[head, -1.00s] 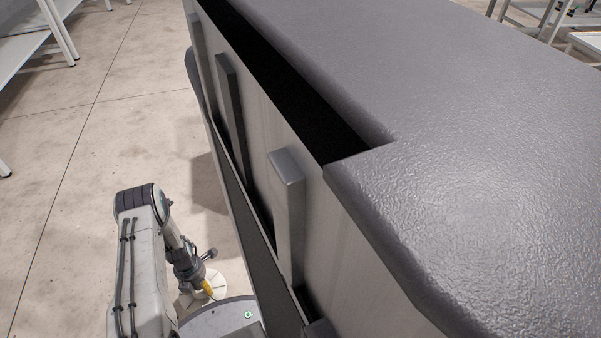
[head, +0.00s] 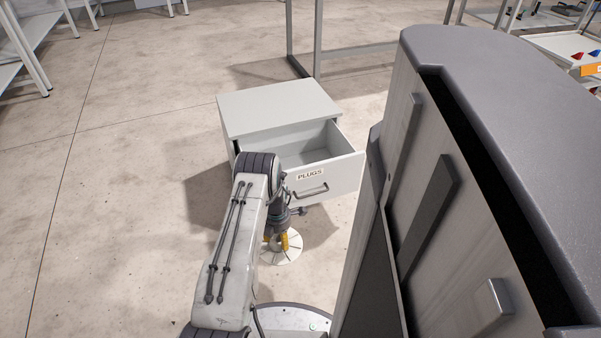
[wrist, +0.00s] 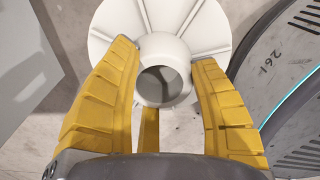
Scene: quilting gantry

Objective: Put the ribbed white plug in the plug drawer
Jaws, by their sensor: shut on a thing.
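The ribbed white plug (wrist: 197,22) is a round disc with raised ribs and a hollow knob in its middle. My gripper (wrist: 165,88) has its yellow fingers shut on the knob. In the head view the plug (head: 288,250) hangs below my gripper (head: 282,241), in front of the drawer and lower than it. The plug drawer (head: 347,176), labelled PLUGS, is pulled open from a small white cabinet (head: 262,123). The inside that shows looks empty; my arm hides part of its left side.
A tall grey cabinet-like body (head: 480,60) with upright bars stands close on the right. A metal frame (head: 318,40) stands behind the white cabinet. White shelving (head: 30,60) is at the far left. The floor (head: 130,180) to the left is clear.

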